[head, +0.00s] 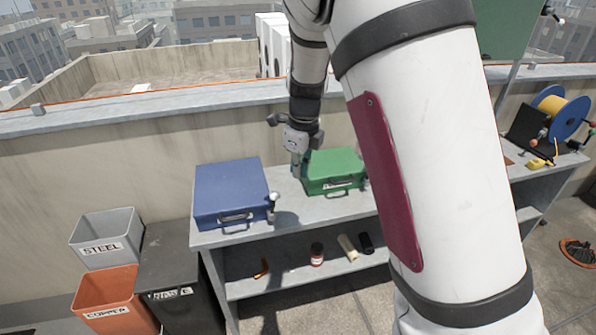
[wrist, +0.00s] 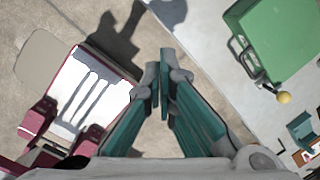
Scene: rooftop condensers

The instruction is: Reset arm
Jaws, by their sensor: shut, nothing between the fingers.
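My gripper (wrist: 160,85) is shut and empty, its two teal fingers together in the wrist view. In the head view my gripper (head: 297,170) points down above the grey bench (head: 290,212), between a closed blue case (head: 232,188) and a closed green case (head: 334,168). The green case also shows at the upper right of the wrist view (wrist: 275,40), apart from the fingers. My large white upper arm crosses the right half of the head view and hides part of the bench.
The shelf under the bench (head: 290,284) holds a few small items. A grey STEEL bin (head: 105,238), an orange COPPER bin (head: 112,300) and a dark WASTE bin (head: 170,262) stand at left. A blue-and-yellow reel (head: 562,115) is at right. A parapet wall runs behind.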

